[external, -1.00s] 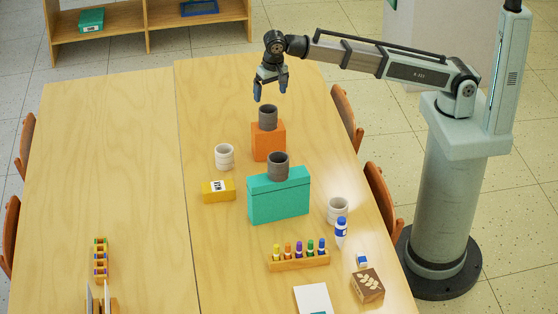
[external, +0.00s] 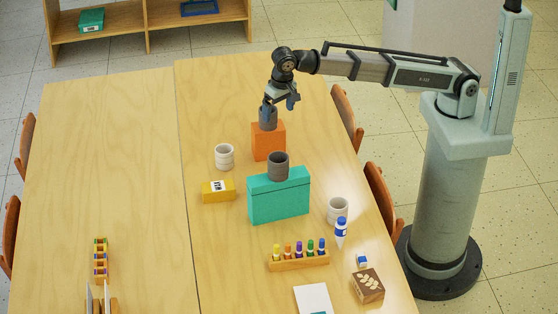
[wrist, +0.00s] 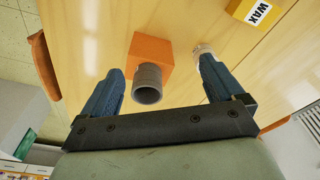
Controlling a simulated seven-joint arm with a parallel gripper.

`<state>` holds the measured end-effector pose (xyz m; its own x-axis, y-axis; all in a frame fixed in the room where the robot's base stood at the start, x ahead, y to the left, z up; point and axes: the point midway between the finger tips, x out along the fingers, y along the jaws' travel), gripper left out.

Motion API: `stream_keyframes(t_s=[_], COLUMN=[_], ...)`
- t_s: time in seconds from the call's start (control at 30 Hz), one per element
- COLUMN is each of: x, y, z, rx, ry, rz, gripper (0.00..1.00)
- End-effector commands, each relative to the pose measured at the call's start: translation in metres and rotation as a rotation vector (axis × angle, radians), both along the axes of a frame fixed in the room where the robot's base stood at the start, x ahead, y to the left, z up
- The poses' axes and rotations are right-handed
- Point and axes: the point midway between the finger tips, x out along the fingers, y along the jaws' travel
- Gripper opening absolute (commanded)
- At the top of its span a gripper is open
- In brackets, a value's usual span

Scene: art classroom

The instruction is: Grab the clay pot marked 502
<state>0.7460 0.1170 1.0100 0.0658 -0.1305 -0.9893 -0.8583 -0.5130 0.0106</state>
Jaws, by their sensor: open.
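A dark grey pot (external: 270,126) stands on an orange block (external: 268,145). It also shows in the wrist view (wrist: 147,84), between my fingers and nearer the left one. A second dark grey pot (external: 278,166) stands on a teal box (external: 279,200). A pale pot (external: 224,156) stands on the table at left, and another pale pot (external: 338,210) at right. No number can be read on any pot. My gripper (external: 280,110) is open and tilted at the pot on the orange block, with one finger overlapping that pot's upper part. I cannot tell whether they touch.
A yellow box marked WAX (external: 218,191) lies left of the teal box. A marker rack (external: 298,262), a blue-and-white bottle (external: 341,230) and a brown leaf-marked box (external: 367,285) are nearer the front. The left table (external: 110,160) is mostly clear.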

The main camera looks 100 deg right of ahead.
Motion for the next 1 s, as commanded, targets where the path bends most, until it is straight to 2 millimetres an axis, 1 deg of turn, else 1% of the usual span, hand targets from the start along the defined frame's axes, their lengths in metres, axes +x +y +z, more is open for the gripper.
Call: stream_keyframes(t_s=[0.03,0.2,0.3,0.4,0.6,0.77,0.9,1.0], x=[-0.005,-0.027,-0.042,-0.055,-0.079,-0.099,-0.117,-0.125], y=[0.023,0.09,0.123,0.15,0.188,0.216,0.237,0.246], z=[-0.003,-0.016,-0.023,-0.028,-0.038,-0.046,-0.053,-0.057], rx=[-0.001,-0.005,-0.005,-0.003,0.003,0.009,0.013,0.015], ry=[0.004,0.019,0.029,0.036,0.05,0.066,0.089,0.104], rz=[0.034,0.135,0.186,0.229,0.294,0.382,0.54,0.657], gripper=[0.95,0.95,0.95,0.95,0.95,0.95,0.95,0.95])
